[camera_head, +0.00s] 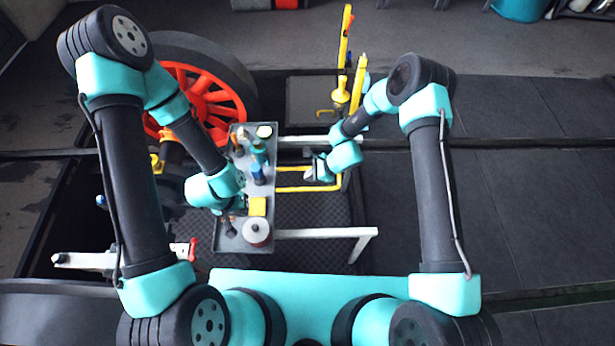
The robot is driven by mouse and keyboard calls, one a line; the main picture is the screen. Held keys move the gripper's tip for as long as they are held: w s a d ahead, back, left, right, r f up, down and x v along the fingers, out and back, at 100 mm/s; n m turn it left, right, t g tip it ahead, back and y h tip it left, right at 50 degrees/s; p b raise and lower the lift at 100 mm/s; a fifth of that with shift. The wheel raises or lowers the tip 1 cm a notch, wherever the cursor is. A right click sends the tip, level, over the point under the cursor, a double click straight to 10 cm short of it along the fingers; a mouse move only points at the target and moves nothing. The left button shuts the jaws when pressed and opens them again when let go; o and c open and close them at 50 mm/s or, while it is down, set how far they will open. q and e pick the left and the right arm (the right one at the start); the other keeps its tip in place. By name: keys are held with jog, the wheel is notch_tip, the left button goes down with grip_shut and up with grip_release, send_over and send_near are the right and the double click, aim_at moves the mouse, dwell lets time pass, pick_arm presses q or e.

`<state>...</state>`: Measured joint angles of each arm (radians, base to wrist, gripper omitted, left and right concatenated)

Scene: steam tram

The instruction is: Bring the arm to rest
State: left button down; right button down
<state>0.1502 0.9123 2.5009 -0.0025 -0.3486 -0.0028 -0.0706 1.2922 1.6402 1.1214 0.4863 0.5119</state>
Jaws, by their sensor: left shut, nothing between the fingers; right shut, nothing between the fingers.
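My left arm comes in from the left and bends down over the grey tray (264,182). My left gripper (232,208) is shut with nothing in it, small and partly hidden by its wrist, at the tray's left side. My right arm reaches in from the right. My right gripper (318,169) is shut and empty, to the right of the tray and above the yellow tube frame (306,190). I cannot tell the exact gap between the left gripper and the tray.
The tray holds a round white-topped tin (257,231), a yellow block (257,206), a blue bottle (259,172) and other small items. A red spoked wheel (213,92) stands behind my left arm. Yellow levers (343,45) rise at the back. Dark floor at right is clear.

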jog(key=shift+s+d, duration=0.1)
jog(key=s+d+r+n+h, duration=0.2)
jog(key=s+d+n, duration=0.5)
jog(key=d, duration=0.5)
jog(key=s+d+r+n+t+h, duration=0.1)
jog(key=s+d+r+n+h, duration=0.2)
jog(key=s+d+r+n, duration=0.2)
jog(key=s+d+n, duration=0.3)
jog(key=s+d, duration=0.2)
jog(key=d, duration=0.1)
jog(key=shift+s+d, duration=0.15)
jog(key=shift+d, duration=0.25)
